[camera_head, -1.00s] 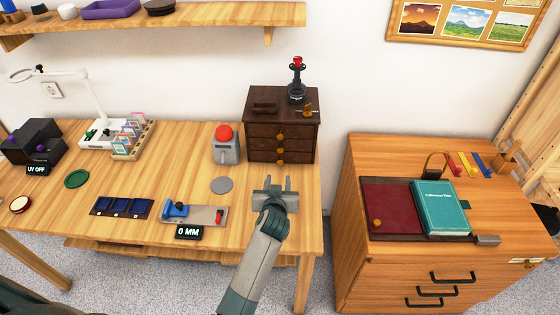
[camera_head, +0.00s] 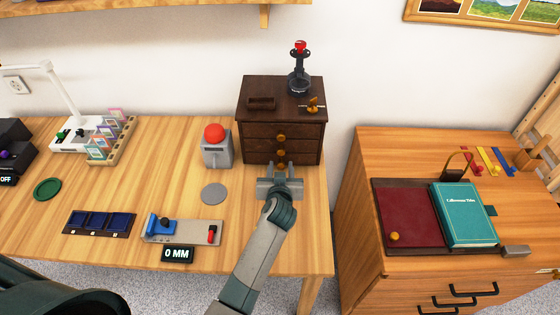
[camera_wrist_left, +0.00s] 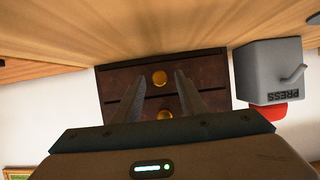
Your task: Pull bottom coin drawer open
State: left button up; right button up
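The dark brown coin cabinet (camera_head: 257,131) stands at the back right of the wooden table, with drawers stacked on its front and round brass knobs. The bottom drawer's knob (camera_wrist_left: 160,77) shows in the left wrist view, which is upside down, so this drawer lies nearest the table surface at the top. My left gripper (camera_head: 281,170) is open in front of the cabinet, low at the bottom drawer. In the wrist view its two fingers (camera_wrist_left: 158,84) point at the drawer front, with the knob between their tips. Contact cannot be told. My right gripper is not in view.
A grey press box with a red button (camera_head: 216,147) stands just left of the cabinet. A grey disc (camera_head: 213,194) and a measuring gauge (camera_head: 190,232) lie on the table. A joystick-like stand (camera_head: 299,82) is on the cabinet top. A gap separates the table from the right cabinet (camera_head: 350,215).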

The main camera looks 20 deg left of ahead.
pick_arm(q)
jog(key=shift+w+a+f, duration=0.1)
jog(key=shift+w, duration=0.15)
grip_shut()
jog(key=shift+s, duration=0.1)
